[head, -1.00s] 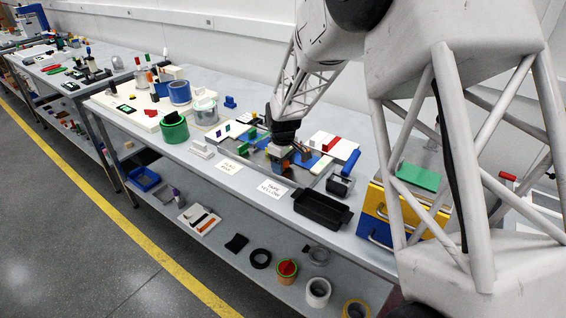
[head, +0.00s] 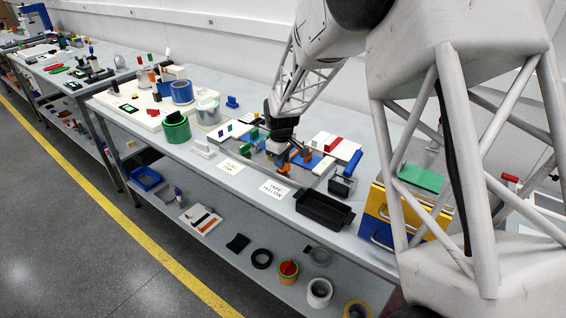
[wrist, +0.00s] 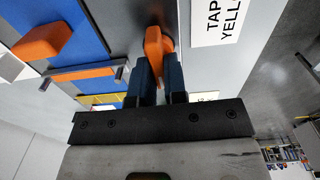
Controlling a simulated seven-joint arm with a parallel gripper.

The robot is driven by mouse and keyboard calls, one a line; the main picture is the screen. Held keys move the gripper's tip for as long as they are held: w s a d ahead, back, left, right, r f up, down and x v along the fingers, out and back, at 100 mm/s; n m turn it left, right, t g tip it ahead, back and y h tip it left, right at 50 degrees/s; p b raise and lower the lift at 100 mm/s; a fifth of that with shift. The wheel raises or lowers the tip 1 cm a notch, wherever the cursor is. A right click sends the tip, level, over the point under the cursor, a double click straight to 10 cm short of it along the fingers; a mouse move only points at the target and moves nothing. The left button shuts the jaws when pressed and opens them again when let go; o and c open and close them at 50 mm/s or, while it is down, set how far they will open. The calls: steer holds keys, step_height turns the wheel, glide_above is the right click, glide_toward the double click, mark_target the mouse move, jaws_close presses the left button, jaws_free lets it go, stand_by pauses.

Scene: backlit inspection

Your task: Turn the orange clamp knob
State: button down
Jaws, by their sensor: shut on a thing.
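The orange clamp knob (wrist: 154,48) is in the wrist view, upper middle, as a narrow upright orange piece. My gripper (wrist: 159,72) has its two dark blue fingers on either side of it, shut on it. In the head view my gripper (head: 284,158) is low over the bench fixture, and an orange bit shows at its tip; the knob's details are too small there. In the wrist view another orange block (wrist: 45,40) sits on a blue plate to the left, apart from the fingers.
A "TAPE YELLOW" label (head: 275,189) lies on the bench's front side. A black tray (head: 324,210) stands right of it. A green-wrapped roll (head: 175,130) and other cans stand to the left. An orange bar (wrist: 84,74) lies left of the fingers.

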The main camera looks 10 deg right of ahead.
steer(key=shift+s+d+f, duration=0.2)
steer(key=shift+s+f, duration=0.05)
steer(key=shift+f, duration=0.05)
steer(key=shift+c, duration=1.4)
jaws_free()
steer(key=shift+r, duration=0.1)
steer(key=shift+r, duration=3.85)
steer(key=shift+c, duration=0.4)
